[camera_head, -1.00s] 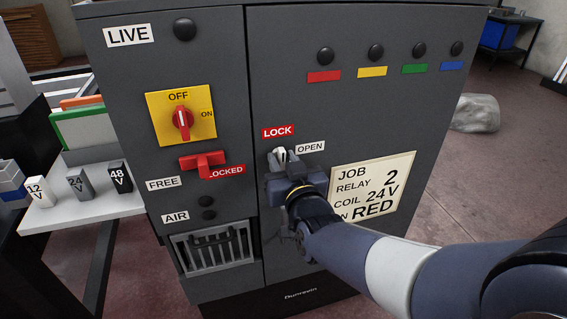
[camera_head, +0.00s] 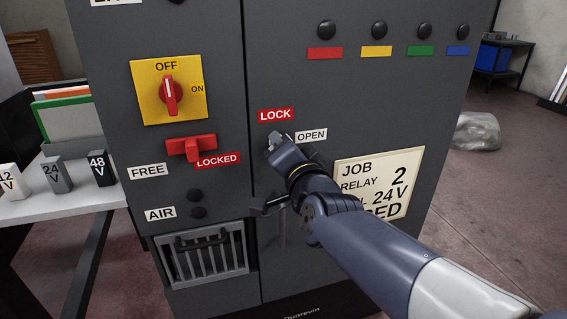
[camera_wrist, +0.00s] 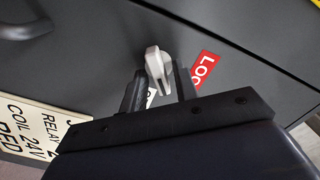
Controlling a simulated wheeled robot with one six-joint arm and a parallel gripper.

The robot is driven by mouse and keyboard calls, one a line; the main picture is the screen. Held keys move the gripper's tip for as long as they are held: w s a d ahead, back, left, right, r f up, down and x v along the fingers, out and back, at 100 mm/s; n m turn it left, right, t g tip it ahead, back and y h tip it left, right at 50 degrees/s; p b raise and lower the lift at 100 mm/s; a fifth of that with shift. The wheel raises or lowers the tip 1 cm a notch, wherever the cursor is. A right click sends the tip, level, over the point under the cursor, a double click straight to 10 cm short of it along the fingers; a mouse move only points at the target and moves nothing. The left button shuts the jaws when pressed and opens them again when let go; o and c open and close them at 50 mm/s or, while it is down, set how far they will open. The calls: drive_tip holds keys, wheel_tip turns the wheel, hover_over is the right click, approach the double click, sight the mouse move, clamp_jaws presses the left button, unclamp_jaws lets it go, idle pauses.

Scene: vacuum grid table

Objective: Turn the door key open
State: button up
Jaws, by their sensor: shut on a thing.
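The door key is a pale grey knob-like key (camera_wrist: 158,64) on the dark cabinet door. In the wrist view it stands between the two dark fingers of my gripper (camera_wrist: 160,88), and its end rises past the fingertips. In the head view only a small grey part of the key (camera_head: 273,138) shows. My gripper (camera_head: 281,149) covers the rest and is shut on it. The red LOCK label (camera_head: 276,115) is just above the key, and the white OPEN label (camera_head: 311,136) is to its right. My gripper is tilted, with its wrist toward the lower right.
A dark lever handle (camera_head: 268,207) sticks out below my wrist. A red LOCKED slider (camera_head: 190,147) and a red rotary switch (camera_head: 170,94) on a yellow plate are to the left. The job card (camera_head: 382,180) is to the right, partly behind my arm.

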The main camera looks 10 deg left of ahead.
drive_tip(key=shift+f+m+b, duration=0.2)
drive_tip(key=shift+m+b, duration=2.15)
drive_tip(key=shift+m, duration=1.45)
drive_tip(key=o, duration=0.6)
